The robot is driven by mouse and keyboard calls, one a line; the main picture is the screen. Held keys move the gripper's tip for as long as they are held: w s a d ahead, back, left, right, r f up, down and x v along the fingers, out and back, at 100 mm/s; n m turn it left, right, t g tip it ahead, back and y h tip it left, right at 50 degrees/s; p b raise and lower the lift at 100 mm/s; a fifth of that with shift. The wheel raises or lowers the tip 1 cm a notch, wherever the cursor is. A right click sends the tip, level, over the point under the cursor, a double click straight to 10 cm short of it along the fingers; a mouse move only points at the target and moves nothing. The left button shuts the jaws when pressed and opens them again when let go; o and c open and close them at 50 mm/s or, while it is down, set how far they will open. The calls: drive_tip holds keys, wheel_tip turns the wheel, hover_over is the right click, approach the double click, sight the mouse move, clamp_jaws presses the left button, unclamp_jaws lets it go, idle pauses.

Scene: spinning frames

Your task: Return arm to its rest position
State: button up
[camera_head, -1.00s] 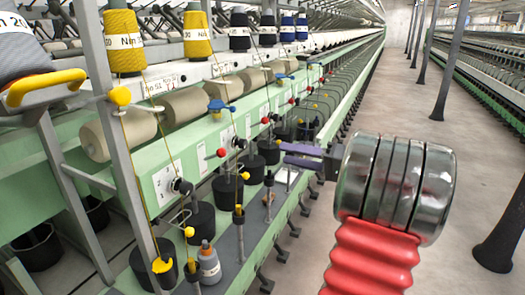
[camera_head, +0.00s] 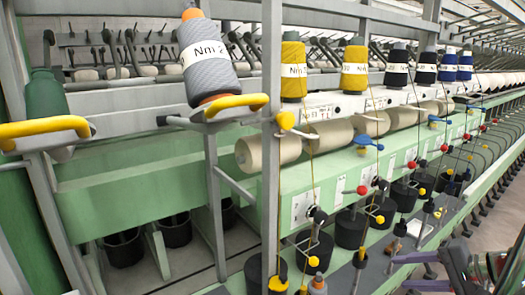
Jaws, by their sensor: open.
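My gripper (camera_head: 404,270) is at the bottom right edge of the view. Its two purple fingers point left and stand apart, with nothing visible between them. The dark wrist (camera_head: 462,265) shows behind them, and the rest of my arm is mostly cut off by the frame. The fingers appear in front of the lower part of the spinning frame (camera_head: 340,172); I cannot tell the exact gap.
A grey bobbin (camera_head: 207,65) stands on a yellow-handled holder (camera_head: 236,104) at left. Yellow bobbins (camera_head: 293,72) and dark ones line the top rail. Black cans (camera_head: 350,228) stand below. Several thin yarns hang down in front. A little grey floor shows at right.

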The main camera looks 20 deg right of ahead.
drive_tip(key=s+a+f+n+g+h, duration=0.1)
drive_tip(key=s+a+n+g+h, duration=0.15)
drive_tip(key=a, duration=0.55)
drive_tip(key=s+a+f+n+g+h, duration=0.15)
drive_tip(key=a+g, duration=0.25)
drive_tip(key=a, duration=0.4)
drive_tip(key=s+a+r+n+t, duration=0.1)
drive_tip(key=a+n, duration=0.3)
drive_tip(key=a, duration=0.4)
drive_tip(key=s+a+r+n+t+h, duration=0.1)
drive_tip(key=a+r+n, duration=0.3)
drive_tip(key=a, duration=0.5)
drive_tip(key=shift+s+a+r+n, duration=0.25)
drive_tip(key=shift+s+n, duration=0.25)
drive_tip(key=shift+s, duration=0.2)
drive_tip(key=shift+t, duration=0.25)
